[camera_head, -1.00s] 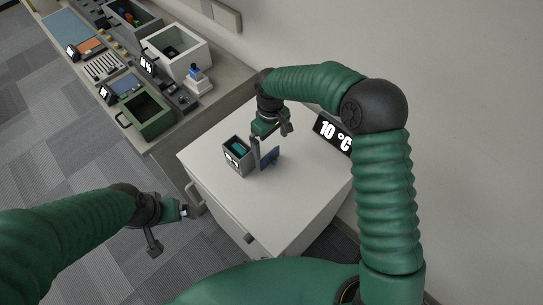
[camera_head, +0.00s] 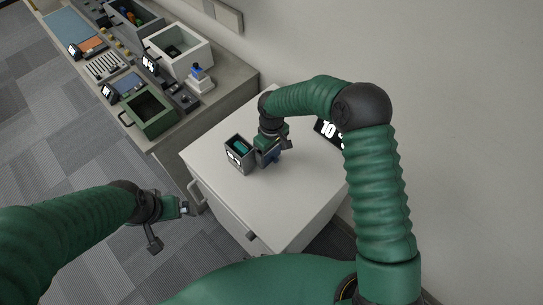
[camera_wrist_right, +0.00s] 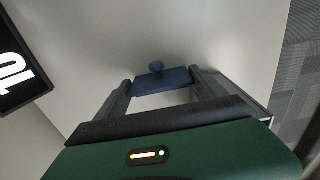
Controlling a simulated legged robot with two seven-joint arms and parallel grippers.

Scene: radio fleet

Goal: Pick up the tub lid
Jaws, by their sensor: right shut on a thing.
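The tub lid is a dark blue plate with a small knob; it shows between my right gripper's fingers in the right wrist view (camera_wrist_right: 165,82) and at the gripper in the head view (camera_head: 272,157). My right gripper (camera_head: 268,155) is shut on the lid, a finger on each side of it. I cannot tell whether the lid still touches the white top. The small grey tub (camera_head: 238,155), with something teal inside, stands just left of the gripper. My left gripper (camera_head: 185,208) is over the floor, left of the white cabinet; its jaw state is unclear.
The white cabinet (camera_head: 225,205) has free room on its top at the front and right. A black temperature display (camera_head: 326,130) stands at its back right. A bench to the left holds a green bin (camera_head: 150,125), a white box (camera_head: 205,58) and other items.

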